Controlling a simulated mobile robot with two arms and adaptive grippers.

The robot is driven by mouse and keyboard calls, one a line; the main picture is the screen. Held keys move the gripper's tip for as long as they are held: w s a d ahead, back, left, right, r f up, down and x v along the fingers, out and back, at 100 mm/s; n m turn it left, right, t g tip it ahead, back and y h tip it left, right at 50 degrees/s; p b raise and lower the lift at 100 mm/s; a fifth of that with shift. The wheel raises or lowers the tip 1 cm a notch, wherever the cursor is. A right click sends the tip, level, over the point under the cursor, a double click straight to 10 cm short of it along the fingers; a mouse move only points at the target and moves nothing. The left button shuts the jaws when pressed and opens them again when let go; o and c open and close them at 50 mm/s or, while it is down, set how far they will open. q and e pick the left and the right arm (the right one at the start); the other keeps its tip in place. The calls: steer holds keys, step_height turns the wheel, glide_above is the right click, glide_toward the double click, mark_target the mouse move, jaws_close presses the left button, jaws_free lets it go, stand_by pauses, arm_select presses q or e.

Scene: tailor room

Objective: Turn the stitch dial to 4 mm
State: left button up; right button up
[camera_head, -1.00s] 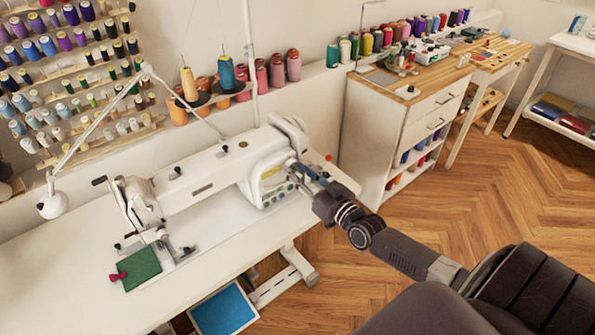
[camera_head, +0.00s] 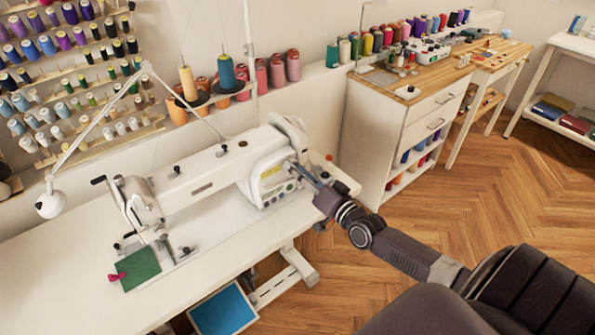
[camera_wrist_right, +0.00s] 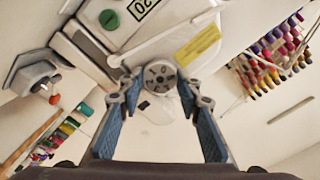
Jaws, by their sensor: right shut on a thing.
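The white sewing machine (camera_head: 215,175) stands on its table, with its right end facing my right arm. The stitch dial is a round grey knob (camera_wrist_right: 159,76) with dark marks on its face; I cannot read a setting from it. My right gripper (camera_head: 300,171) reaches the machine's right end from the right. In the right wrist view, the right gripper's (camera_wrist_right: 159,84) two fingers with blue pads stand on either side of the dial and are shut on it. In the head view the dial is too small to make out. My left gripper is not in view.
The white machine table (camera_head: 60,270) carries a green cloth patch (camera_head: 140,268) at front left. Thread cones stand behind the machine. A cabinet (camera_head: 400,150) is to the right. In the wrist view, a yellow label (camera_wrist_right: 198,45) and a green button (camera_wrist_right: 109,19) sit near the dial.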

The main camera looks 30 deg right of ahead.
stand_by(0.3)
steer(key=o, duration=1.2)
steer(key=shift+c, duration=0.2)
steer(key=s, duration=1.2)
steer(key=shift+d, duration=0.45)
steer(key=s+f+n+g+h, duration=0.1)
steer(key=s+f+g, duration=0.3)
steer(key=f, duration=0.8)
steer(key=s+f+n+g, duration=0.2)
steer(key=s+f, duration=0.3)
steer(key=f, duration=0.7)
steer(key=s+f+n+g+h, duration=0.15)
steer(key=s+f, duration=0.35)
steer(key=f, duration=0.6)
steer(key=s+a+f+n+g, duration=0.2)
steer(key=s+a+f, duration=0.3)
steer(key=s, duration=0.3)
steer(key=s+a+f+n+g+y, duration=0.1)
steer(key=s+a+f+n+g, duration=0.1)
steer(key=s+a+f+g, duration=0.2)
steer(key=s+a+f+n+g, duration=0.2)
steer(key=s+a+f, duration=0.4)
steer(key=s+f, duration=0.3)
steer(key=s+g, duration=0.1)
steer(key=s, duration=0.3)
steer(key=shift+s+f, duration=0.25)
steer(key=shift+f, duration=0.1)
